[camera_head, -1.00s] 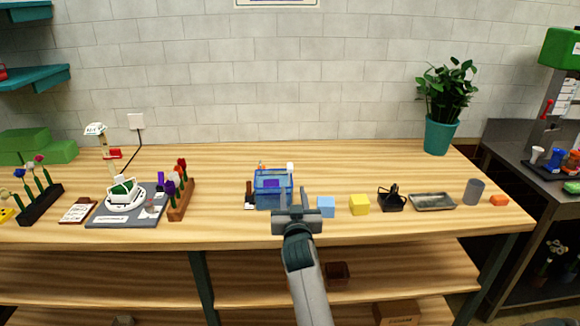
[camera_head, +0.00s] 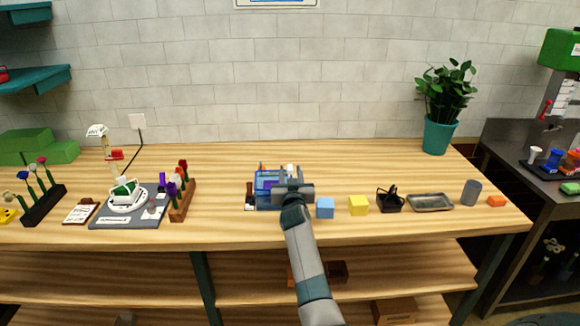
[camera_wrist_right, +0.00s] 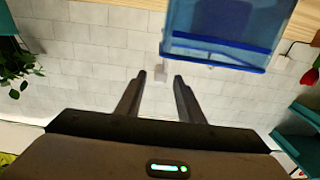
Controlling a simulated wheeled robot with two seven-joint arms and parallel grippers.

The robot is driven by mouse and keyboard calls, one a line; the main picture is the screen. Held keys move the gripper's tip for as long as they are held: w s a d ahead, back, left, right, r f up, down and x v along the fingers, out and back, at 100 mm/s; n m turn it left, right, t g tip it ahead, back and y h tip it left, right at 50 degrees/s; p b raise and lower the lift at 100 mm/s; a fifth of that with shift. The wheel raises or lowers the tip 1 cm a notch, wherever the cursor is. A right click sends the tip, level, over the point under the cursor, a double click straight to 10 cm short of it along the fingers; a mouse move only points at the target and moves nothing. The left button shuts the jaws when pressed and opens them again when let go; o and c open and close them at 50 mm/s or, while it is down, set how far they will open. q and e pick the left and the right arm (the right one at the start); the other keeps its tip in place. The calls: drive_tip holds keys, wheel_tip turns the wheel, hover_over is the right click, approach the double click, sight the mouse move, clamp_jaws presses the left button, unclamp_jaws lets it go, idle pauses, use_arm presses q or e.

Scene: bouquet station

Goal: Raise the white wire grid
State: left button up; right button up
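A white round dish (camera_head: 112,207) with a green block (camera_head: 125,188) in it sits on a grey mat (camera_head: 101,222) at the left. White parts show around the green block, but I cannot make out for sure whether they are a wire grid. My right gripper (camera_head: 292,188) is far to the right of the dish, in front of the blue see-through box (camera_head: 265,181) and hiding part of it. In the right wrist view my right gripper (camera_wrist_right: 160,78) has its fingers apart with nothing between them. The blue box (camera_wrist_right: 222,30) is near the fingers. My left gripper is out of view.
A wooden flower rack (camera_head: 181,211) stands right of the mat and a lamp-like white stand (camera_head: 97,131) behind it. A light blue cube (camera_head: 325,208), yellow cube (camera_head: 359,206), black basket (camera_head: 390,200) and metal tray (camera_head: 430,203) line the front. The table's back is mostly clear.

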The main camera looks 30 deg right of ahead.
drive_tip(key=shift+x, duration=1.75)
clamp_jaws()
